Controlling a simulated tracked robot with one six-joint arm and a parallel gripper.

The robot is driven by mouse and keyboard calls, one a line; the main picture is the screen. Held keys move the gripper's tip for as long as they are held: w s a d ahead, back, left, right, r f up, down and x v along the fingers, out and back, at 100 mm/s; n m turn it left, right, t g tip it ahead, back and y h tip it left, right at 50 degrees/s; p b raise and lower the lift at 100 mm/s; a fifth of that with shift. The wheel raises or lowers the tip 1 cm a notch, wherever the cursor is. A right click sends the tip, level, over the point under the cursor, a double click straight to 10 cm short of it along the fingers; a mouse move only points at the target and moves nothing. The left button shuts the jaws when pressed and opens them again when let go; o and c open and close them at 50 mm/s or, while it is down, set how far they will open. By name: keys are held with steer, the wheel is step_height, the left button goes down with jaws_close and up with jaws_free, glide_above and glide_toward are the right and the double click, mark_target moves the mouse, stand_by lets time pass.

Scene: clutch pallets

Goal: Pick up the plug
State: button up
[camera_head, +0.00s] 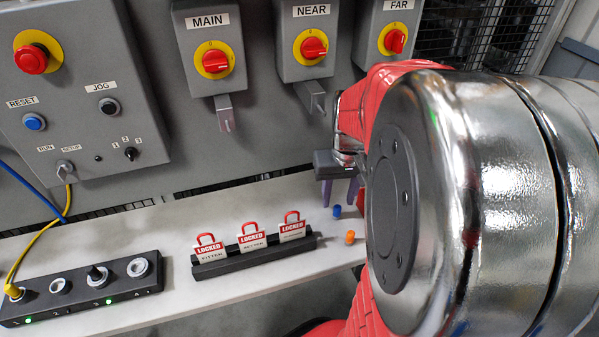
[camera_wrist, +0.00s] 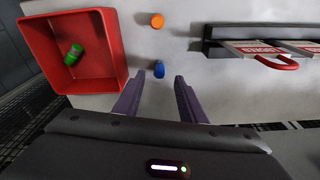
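Small plugs lie on the pale bench. A blue plug (camera_head: 337,211) stands in line with my gripper (camera_head: 339,196); in the wrist view the blue plug (camera_wrist: 159,69) shows just ahead of the gap between the purple fingertips (camera_wrist: 157,80). My gripper is open with nothing between its fingers; I cannot tell its exact height over the bench. An orange plug (camera_head: 350,238) is nearer in the head view and farther ahead in the wrist view (camera_wrist: 156,20). A green plug (camera_wrist: 74,54) lies inside a red bin (camera_wrist: 112,45). Which plug is meant is unclear.
A black rack (camera_head: 250,263) holds three red "LOCKED" padlock tags. A socket strip (camera_head: 80,300) with a yellow cable sits at left. Panel boxes with red switches (camera_head: 212,60) stand behind the bench. My arm hides the right side of the head view.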

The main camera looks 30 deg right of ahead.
mark_target(338, 207)
steer(key=shift+w+d+f, duration=0.1)
steer(key=shift+d+f, duration=0.05)
steer(key=shift+f, duration=2.1)
steer(key=shift+c, duration=0.5)
jaws_close()
